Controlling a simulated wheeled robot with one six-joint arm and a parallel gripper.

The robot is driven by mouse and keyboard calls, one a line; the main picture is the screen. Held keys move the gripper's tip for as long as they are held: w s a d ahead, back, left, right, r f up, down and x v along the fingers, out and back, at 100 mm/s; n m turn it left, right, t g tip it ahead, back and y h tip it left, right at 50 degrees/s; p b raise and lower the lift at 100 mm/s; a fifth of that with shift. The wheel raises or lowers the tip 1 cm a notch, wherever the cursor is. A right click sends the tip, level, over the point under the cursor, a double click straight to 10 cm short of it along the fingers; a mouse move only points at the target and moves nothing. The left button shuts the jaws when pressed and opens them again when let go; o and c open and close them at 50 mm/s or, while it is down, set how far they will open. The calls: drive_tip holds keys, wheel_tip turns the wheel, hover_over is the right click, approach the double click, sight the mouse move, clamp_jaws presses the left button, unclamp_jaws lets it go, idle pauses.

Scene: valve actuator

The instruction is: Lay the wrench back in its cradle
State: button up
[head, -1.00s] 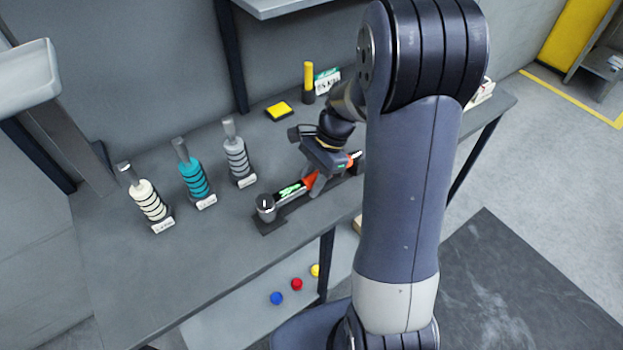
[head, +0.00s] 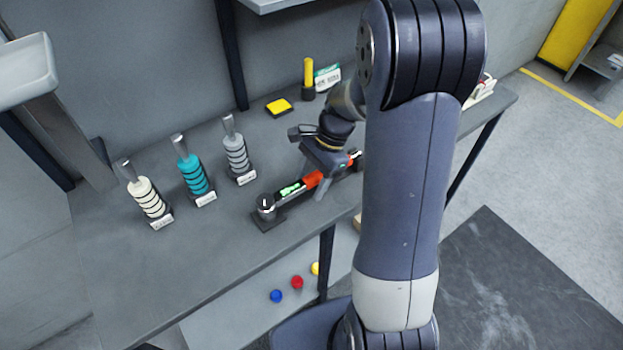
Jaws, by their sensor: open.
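The wrench (head: 312,180) has an orange grip section, a green display and a round dark head at its left end. It lies lengthwise along its dark cradle (head: 268,223) on the bench; the cradle is mostly covered by the wrench, so I cannot tell how fully it is seated. My gripper (head: 323,187) points down over the orange section, its fingers open around or just beside the wrench. The gripper body hides part of the wrench toward its right end, and my arm covers the area to the right.
White, teal and grey ringed tools (head: 195,176) stand in a row on the left of the bench. A yellow block (head: 279,107) and a yellow-topped upright item (head: 308,75) are behind. Small coloured balls (head: 297,282) lie on the lower shelf. The bench front-left is clear.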

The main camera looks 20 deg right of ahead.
drive_tip(key=v, duration=1.1)
drive_tip(key=shift+a+f, duration=0.1)
drive_tip(key=shift+f, duration=0.05)
drive_tip(key=x, duration=1)
drive_tip(key=shift+a+f, duration=0.15)
drive_tip(key=shift+s+r+p, duration=0.1)
drive_tip(key=shift+r+p, duration=0.3)
